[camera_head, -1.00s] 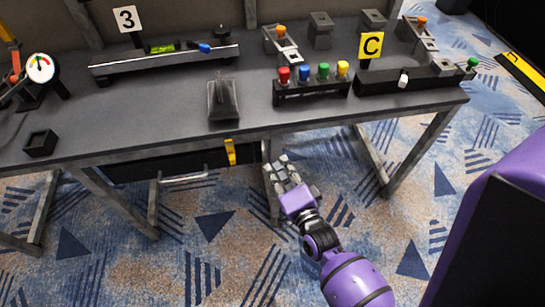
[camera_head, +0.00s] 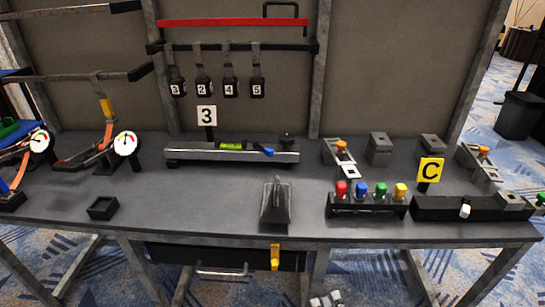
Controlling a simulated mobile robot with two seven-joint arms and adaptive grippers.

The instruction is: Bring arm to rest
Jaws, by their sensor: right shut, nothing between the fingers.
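My right gripper (camera_head: 326,299) shows only at the bottom edge of the head view, below and in front of the table's front edge. Just its grey finger parts are visible; the rest of the arm is cut off by the frame. It is shut with nothing between its fingers and touches nothing that I can see. My left gripper is not in view.
The dark table (camera_head: 230,195) carries a button block (camera_head: 367,211), a yellow C sign (camera_head: 431,171), a level rail (camera_head: 232,153), a grey stand (camera_head: 276,203), gauges (camera_head: 126,144) and a small black box (camera_head: 103,208). A yellow handle (camera_head: 275,257) hangs at the front. Numbered tags (camera_head: 203,87) hang behind.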

